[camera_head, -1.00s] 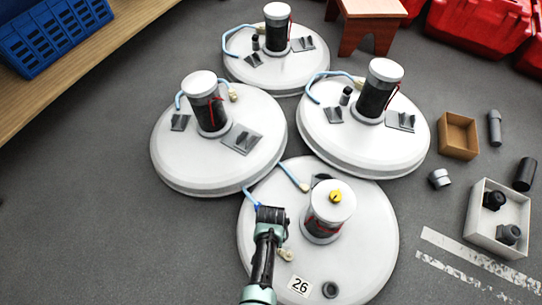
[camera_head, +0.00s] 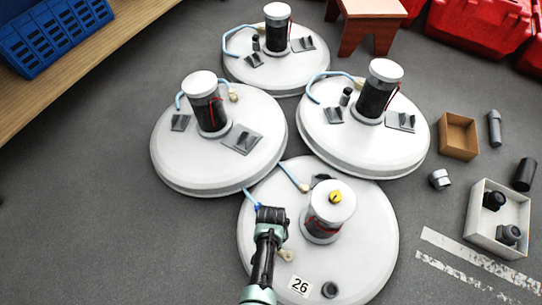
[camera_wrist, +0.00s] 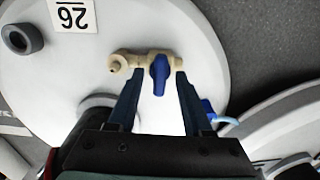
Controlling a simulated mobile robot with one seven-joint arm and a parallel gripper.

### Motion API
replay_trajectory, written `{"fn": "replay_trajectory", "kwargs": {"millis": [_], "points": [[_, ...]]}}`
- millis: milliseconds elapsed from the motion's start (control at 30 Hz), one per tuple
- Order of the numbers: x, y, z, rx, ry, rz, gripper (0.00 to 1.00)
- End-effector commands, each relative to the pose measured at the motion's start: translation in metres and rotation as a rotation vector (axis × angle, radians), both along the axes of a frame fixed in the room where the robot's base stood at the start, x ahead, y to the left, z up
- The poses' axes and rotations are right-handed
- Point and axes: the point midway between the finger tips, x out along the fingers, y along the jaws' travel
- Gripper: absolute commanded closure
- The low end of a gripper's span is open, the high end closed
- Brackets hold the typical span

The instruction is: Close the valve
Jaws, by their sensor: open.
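The valve shows in the wrist view with a blue handle (camera_wrist: 160,76) and a beige body (camera_wrist: 127,61). The body runs left to right, and the handle points across it toward my palm. My gripper (camera_wrist: 159,72) is open, with one finger on each side of the handle; I cannot tell whether either finger touches it. In the head view my gripper (camera_head: 271,213) is over the left part of the nearest white tank lid (camera_head: 360,245), labelled 26. There, a beige fitting (camera_head: 286,255) shows beside my wrist and the handle is hidden.
A dark cylinder with a white cap (camera_head: 331,203) stands on the lid, close right of my gripper. Several other tank lids with similar cylinders stand behind. A grey box (camera_head: 471,213) and loose parts lie on the floor at right. The floor at left is clear.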

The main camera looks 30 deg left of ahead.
Motion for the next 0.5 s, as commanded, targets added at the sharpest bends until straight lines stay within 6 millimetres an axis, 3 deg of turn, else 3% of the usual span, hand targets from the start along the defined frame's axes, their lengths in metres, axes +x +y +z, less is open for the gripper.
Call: {"fn": "replay_trajectory", "kwargs": {"millis": [167,500], "points": [[0.000,0.000,0.020,0.000,-0.001,0.000,0.50],[0.000,0.000,0.084,0.000,0.000,-0.001,0.50]]}}
